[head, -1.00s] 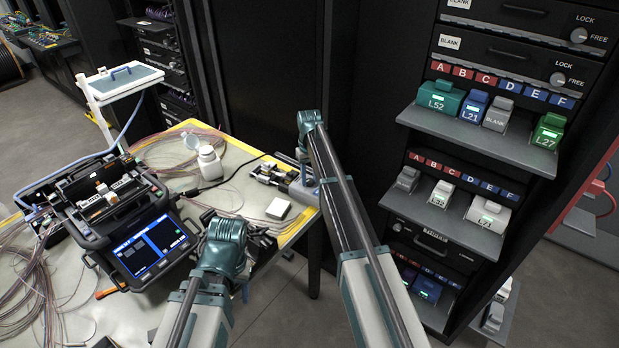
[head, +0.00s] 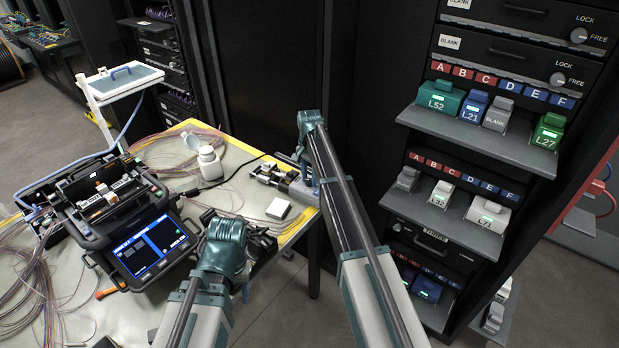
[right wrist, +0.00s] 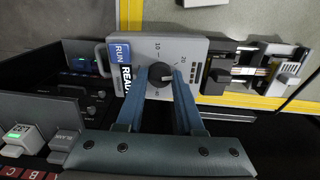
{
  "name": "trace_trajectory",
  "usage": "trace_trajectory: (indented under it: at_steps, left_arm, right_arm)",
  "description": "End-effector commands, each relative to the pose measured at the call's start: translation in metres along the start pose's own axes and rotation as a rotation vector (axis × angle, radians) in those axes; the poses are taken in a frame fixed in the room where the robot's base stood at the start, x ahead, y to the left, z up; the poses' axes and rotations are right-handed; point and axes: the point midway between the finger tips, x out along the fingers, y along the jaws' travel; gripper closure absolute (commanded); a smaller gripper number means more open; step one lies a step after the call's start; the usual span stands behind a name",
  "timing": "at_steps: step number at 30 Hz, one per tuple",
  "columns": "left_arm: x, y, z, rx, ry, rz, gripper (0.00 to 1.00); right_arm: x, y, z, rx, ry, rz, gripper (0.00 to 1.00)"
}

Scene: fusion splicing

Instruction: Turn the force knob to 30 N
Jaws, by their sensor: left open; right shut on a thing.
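The force knob (right wrist: 160,75) is a dark round knob on a light grey tester (right wrist: 195,50), with scale numbers around it; I read 10 and 20. A small light mark shows on the knob, but its exact setting is too small to read. My right gripper (right wrist: 160,77) is shut on the knob, one blue finger on each side. In the head view the tester (head: 306,192) sits at the table's right corner, with my right wrist above it and the knob hidden. My left gripper (head: 262,241) is open and empty over the table's front edge.
The tester has RUN (right wrist: 121,54) and READY labels beside the knob and a clamp rail (right wrist: 255,70) at its right. A rack (head: 480,140) stands right.

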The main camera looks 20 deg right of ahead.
Motion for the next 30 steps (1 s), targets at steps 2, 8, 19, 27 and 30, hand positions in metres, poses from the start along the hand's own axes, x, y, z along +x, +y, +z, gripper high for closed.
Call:
trace_trajectory:
  at_steps: [2, 8, 19, 27, 30]
  left_arm:
    - [0.0000, 0.0000, 0.0000, 0.000, 0.000, 0.000, 0.50]
    - [0.0000, 0.0000, 0.0000, 0.000, 0.000, 0.000, 0.50]
    - [0.0000, 0.0000, 0.0000, 0.000, 0.000, 0.000, 0.50]
    - [0.0000, 0.0000, 0.0000, 0.000, 0.000, 0.000, 0.50]
    - [0.0000, 0.0000, 0.0000, 0.000, 0.000, 0.000, 0.50]
  right_arm:
    - [0.0000, 0.0000, -0.0001, 0.074, 0.000, 0.000, 1.00]
    - [0.0000, 0.0000, -0.0001, 0.261, 0.000, 0.000, 1.00]
    - [0.0000, 0.0000, -0.0001, 0.542, 0.000, 0.000, 1.00]
    - [0.0000, 0.0000, -0.0001, 0.658, 0.000, 0.000, 1.00]
    - [0.0000, 0.0000, -0.0001, 0.680, 0.000, 0.000, 1.00]
